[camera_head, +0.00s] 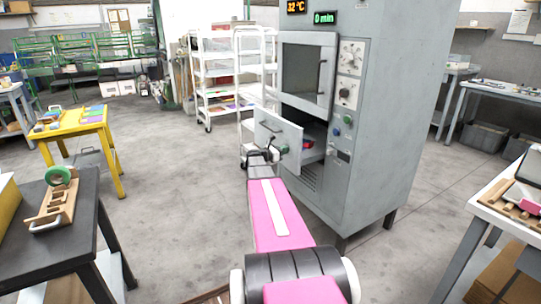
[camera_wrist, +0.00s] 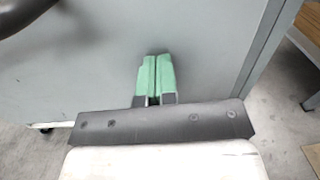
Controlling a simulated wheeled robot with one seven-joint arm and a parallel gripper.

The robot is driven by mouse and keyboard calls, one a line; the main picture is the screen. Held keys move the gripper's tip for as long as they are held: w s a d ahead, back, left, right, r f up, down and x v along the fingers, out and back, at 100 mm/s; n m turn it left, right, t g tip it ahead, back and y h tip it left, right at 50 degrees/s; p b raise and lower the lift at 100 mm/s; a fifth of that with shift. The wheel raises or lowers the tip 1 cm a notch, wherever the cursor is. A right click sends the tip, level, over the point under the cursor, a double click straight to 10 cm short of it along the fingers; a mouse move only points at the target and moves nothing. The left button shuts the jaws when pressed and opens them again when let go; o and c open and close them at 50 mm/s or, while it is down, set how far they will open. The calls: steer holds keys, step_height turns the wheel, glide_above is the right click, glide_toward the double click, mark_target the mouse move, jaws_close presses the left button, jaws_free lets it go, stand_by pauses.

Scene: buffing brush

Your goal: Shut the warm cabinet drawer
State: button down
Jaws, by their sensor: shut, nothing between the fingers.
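The warm cabinet (camera_head: 375,120) is a tall grey unit with a window door above and a drawer below. The drawer (camera_head: 279,127) is open, its grey front panel standing out from the cabinet body. A small red item shows inside it. My gripper (camera_head: 284,149) is at the drawer's front panel, low on it. In the wrist view the green fingertips (camera_wrist: 156,72) are shut together and empty, in front of a plain grey panel (camera_wrist: 205,50). I cannot tell whether they touch it. A dark curved bar (camera_wrist: 22,14) shows at the upper left there, likely the drawer handle.
White shelf carts (camera_head: 222,75) stand behind and left of the cabinet. A yellow table (camera_head: 75,124) and a dark table (camera_head: 75,225) are at the left. A white table (camera_head: 500,208) is at the right. Floor between the left tables and the cabinet is clear.

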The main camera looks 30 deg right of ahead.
steer(key=d, duration=1.7)
steer(key=shift+w, duration=0.3)
steer(key=shift+d, duration=0.25)
steer(key=shift+w+d+r, duration=0.1)
steer(key=shift+d, duration=0.05)
